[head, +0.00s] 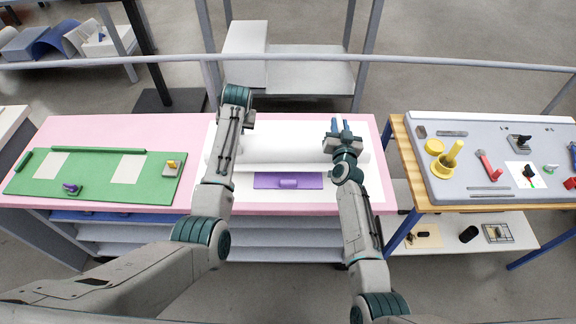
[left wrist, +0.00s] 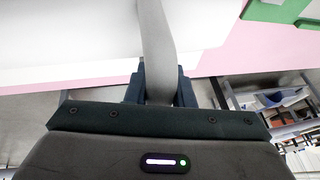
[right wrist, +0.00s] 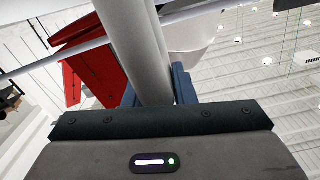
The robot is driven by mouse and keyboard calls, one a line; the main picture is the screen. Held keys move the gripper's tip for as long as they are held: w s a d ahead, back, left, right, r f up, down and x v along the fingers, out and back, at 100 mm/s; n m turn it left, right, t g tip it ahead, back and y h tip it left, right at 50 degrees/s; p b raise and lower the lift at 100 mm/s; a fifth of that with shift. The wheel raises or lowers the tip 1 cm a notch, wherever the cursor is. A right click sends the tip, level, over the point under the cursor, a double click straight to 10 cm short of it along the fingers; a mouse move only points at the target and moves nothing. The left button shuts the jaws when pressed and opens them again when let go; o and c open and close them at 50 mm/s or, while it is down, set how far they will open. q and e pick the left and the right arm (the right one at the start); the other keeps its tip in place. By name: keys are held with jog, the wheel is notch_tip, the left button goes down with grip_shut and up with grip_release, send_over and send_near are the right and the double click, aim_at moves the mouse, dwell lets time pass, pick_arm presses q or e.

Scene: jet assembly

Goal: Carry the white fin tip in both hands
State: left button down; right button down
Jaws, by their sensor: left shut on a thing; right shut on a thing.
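The white fin tip (head: 285,150) is a long pale rounded piece in the head view, lying across between my two arms above a white surface. My left gripper (head: 249,122) is at its left part, mostly hidden by its own arm. In the left wrist view my left gripper (left wrist: 160,88) is shut on a pale narrow edge of it (left wrist: 156,35). My right gripper (head: 340,127) is at its right part with blue fingers pointing away. In the right wrist view my right gripper (right wrist: 152,88) is shut on a pale rounded bar of the fin tip (right wrist: 135,40).
A purple mat (head: 260,180) with a purple piece lies in front of the fin tip. A pink table (head: 90,130) bears a green board (head: 100,170) at left. A wooden-edged table (head: 405,150) with a grey tray of tools stands at right. A metal rail (head: 420,62) runs behind.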

aim_at(256, 153)
pick_arm(q)
jog(key=shift+d, duration=0.3)
pick_arm(e)
jog(key=shift+r, duration=0.1)
